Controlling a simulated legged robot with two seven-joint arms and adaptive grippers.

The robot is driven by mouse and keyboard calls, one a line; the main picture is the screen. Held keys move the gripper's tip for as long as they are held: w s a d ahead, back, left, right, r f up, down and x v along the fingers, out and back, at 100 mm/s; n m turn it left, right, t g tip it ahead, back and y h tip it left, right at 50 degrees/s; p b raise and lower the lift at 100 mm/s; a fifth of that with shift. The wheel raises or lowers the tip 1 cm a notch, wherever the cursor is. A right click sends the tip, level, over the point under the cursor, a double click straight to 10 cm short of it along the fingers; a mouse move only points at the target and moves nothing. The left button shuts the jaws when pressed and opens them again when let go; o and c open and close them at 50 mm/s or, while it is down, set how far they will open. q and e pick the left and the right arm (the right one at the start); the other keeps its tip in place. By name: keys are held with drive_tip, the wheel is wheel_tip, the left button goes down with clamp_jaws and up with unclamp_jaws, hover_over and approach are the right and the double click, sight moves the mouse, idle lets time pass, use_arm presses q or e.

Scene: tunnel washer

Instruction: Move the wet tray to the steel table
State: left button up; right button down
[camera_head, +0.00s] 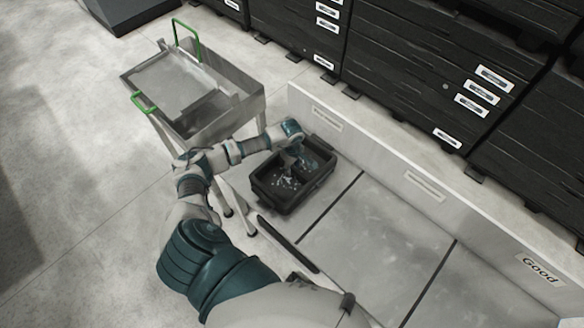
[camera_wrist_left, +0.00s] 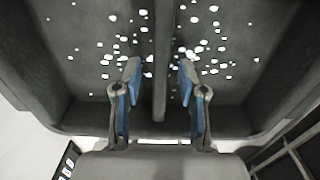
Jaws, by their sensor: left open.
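The wet tray (camera_head: 308,193) is a black, two-compartment box with white droplets inside. It sits on the far left section of a pale grey sectioned worktop (camera_head: 345,228). A steel table with green handles (camera_head: 243,118) stands left of it. My left gripper (camera_head: 296,157) is over the tray's middle. In the left wrist view its two blue-padded fingers (camera_wrist_left: 160,82) are open, one on each side of the tray's central divider (camera_wrist_left: 160,40). I cannot tell whether they touch it. My right gripper is not in view.
A raised panel with labels, one reading "Good" (camera_head: 540,268), runs along the worktop's back. Stacked black crates (camera_head: 420,70) with white labels stand behind it. The nearer worktop sections are bare. Open floor (camera_head: 60,150) lies at the left.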

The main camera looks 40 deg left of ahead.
sight(292, 167)
use_arm(q)
wheel_tip(292, 167, up, 11)
drive_tip(key=shift+a+b, duration=0.15)
drive_tip(key=shift+b, duration=0.3)
idle(0.3)
